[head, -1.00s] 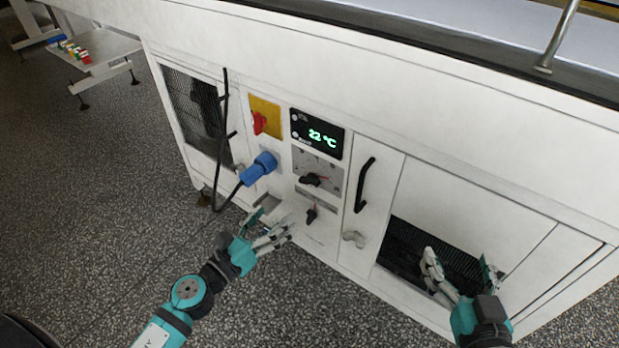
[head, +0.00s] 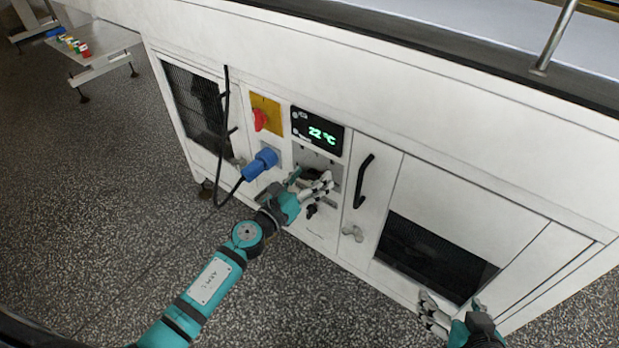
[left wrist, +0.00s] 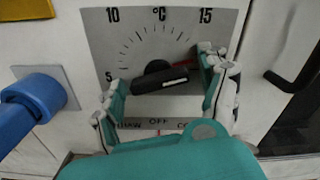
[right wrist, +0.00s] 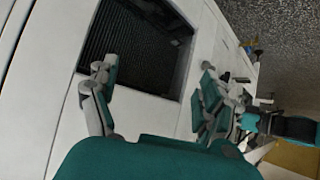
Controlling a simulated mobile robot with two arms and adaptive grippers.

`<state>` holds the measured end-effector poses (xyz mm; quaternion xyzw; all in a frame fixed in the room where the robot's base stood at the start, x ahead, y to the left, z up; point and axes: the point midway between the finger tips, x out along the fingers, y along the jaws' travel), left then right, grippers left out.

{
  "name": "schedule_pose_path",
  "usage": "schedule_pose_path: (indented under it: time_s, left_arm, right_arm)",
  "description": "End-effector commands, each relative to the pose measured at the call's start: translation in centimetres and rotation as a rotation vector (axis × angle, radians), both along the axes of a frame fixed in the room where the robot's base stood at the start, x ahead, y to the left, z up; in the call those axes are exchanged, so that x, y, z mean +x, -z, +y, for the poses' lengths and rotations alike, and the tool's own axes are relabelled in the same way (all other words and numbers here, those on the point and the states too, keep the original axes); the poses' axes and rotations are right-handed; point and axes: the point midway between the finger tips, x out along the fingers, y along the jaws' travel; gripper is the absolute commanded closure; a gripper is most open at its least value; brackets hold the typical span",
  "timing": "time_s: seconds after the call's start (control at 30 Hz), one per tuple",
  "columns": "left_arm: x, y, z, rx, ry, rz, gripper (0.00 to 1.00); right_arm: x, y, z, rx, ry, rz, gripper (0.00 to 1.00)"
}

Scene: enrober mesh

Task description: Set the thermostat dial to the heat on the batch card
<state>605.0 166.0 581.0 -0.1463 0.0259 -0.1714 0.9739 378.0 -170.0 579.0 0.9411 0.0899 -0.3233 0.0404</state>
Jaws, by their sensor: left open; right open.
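The thermostat dial is a black bar knob (left wrist: 160,77) on a grey scale plate (left wrist: 120,22) marked 5, 10 and 15 °C in the left wrist view. The bar lies nearly level, tilted up to the right, with a short red mark by its right part. My left gripper (head: 309,182) is open, its fingers (left wrist: 166,95) on either side of the knob; contact cannot be told. In the head view it partly covers the dial. My right gripper (head: 452,307) is open and empty, low by the vent; its fingers also show in the right wrist view (right wrist: 155,92). I cannot make out a batch card.
The display (head: 317,132) reads 22 °C. A black selector knob (head: 311,211) sits below the dial. A red switch (head: 260,120) and a blue plug (head: 260,164) are at left, a black door handle (head: 364,182) at right. A side table (head: 105,45) stands far left.

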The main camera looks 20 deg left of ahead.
Motion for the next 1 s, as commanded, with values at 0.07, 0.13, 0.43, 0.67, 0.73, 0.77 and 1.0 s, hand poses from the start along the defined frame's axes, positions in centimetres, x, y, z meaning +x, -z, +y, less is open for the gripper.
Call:
schedule_pose_path:
  time_s: [0.07,0.13,0.43,0.67,0.73,0.77,1.0]
  left_arm:
    - [0.0,0.0,0.0,0.000,0.000,0.000,0.23]
    - [0.0,0.0,0.0,-0.001,0.000,0.000,0.27]
    - [0.0,0.0,0.0,-0.001,0.000,0.000,0.66]
    - [-0.1,0.0,0.0,-0.004,0.000,0.001,0.80]
    - [-0.1,0.0,0.0,-0.012,0.000,0.004,0.80]
    - [-0.1,0.0,0.0,-0.017,-0.001,0.006,0.80]
    - [-0.1,-0.1,0.0,-0.114,-0.001,0.042,0.80]
  right_arm:
    - [0.0,0.0,0.0,0.000,0.000,0.000,0.19]
    - [0.0,0.0,0.0,0.000,0.000,0.000,0.19]
    - [0.0,0.0,0.0,0.000,0.001,-0.001,0.19]
    - [0.0,0.0,0.0,0.000,0.000,-0.001,0.19]
    - [0.0,0.0,0.0,0.000,0.000,0.001,0.19]
    - [0.0,0.0,0.0,-0.001,0.000,0.003,0.19]
    - [-1.2,0.9,-0.4,-0.015,0.004,0.076,0.19]
